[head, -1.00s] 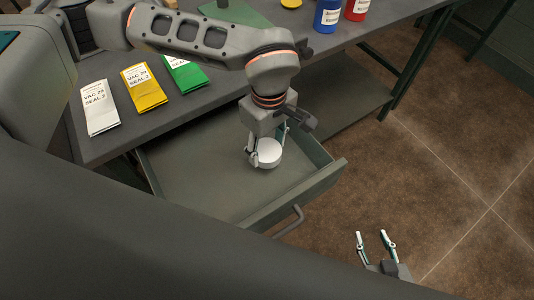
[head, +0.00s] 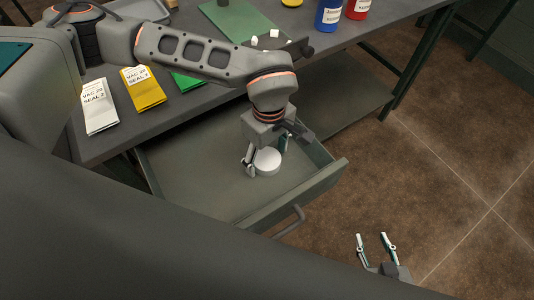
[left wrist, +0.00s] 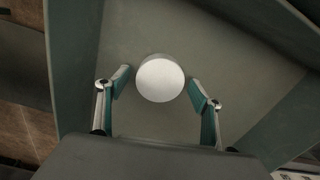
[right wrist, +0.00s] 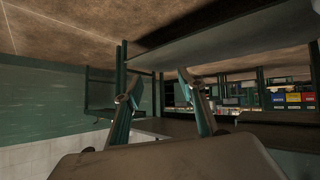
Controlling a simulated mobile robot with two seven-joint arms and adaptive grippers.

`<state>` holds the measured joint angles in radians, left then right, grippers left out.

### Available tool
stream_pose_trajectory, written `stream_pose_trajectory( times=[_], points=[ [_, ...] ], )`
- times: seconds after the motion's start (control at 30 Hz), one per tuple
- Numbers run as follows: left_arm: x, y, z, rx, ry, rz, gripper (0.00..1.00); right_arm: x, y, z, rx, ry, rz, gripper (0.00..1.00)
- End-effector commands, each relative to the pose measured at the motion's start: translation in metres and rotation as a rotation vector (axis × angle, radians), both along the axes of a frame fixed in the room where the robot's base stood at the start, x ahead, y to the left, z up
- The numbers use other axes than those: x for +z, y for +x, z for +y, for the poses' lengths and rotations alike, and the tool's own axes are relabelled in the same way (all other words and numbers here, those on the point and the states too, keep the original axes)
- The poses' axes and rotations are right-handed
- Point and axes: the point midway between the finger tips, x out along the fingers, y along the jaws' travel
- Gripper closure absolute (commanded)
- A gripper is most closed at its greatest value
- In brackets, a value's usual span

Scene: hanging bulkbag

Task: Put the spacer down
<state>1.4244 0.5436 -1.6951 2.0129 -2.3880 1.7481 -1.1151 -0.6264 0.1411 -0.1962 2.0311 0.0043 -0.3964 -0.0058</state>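The spacer is a white round disc (head: 267,160) in the open drawer (head: 205,185). In the left wrist view the spacer (left wrist: 160,78) lies on the drawer floor between my left fingertips, with a gap on each side. My left gripper (head: 266,165) is open, pointing down into the drawer around the spacer; its fingers also show in the left wrist view (left wrist: 160,92). My right gripper (head: 373,237) is open and empty over the floor, right of the drawer; it also shows in the right wrist view (right wrist: 160,85).
The workbench (head: 140,125) carries a white packet (head: 99,106), a yellow packet (head: 144,90) and a partly hidden green packet (head: 187,82). A blue bottle (head: 328,14) and a red bottle (head: 357,9) stand at the back. The drawer handle (head: 290,222) juts out in front.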

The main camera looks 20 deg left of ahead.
Motion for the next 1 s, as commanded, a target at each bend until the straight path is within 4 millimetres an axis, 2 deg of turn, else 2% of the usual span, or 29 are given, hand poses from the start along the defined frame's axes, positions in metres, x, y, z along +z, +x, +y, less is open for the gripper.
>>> stream_pose_trajectory(
  times=[0.17, 0.27, 0.7, 0.83, 1.0],
  points=[
    [0.002, 0.000, 0.000, 0.000, 0.000, -0.001, 0.34, 0.001, 0.002, 0.000, 0.000, 0.000, -0.003, 0.60],
    [0.011, 0.001, 0.000, 0.000, -0.001, -0.003, 0.34, 0.003, 0.003, 0.000, -0.001, 0.000, -0.004, 0.60],
    [0.096, 0.003, -0.001, -0.001, -0.001, -0.005, 0.34, 0.007, 0.000, 0.002, -0.001, 0.009, 0.000, 0.60],
    [0.112, 0.003, -0.001, 0.000, 0.001, -0.003, 0.34, 0.007, -0.003, 0.004, 0.000, 0.013, 0.004, 0.60],
    [0.122, 0.003, -0.002, 0.000, 0.000, 0.000, 0.34, 0.006, -0.006, 0.004, 0.001, 0.015, 0.009, 0.60]
  ],
)
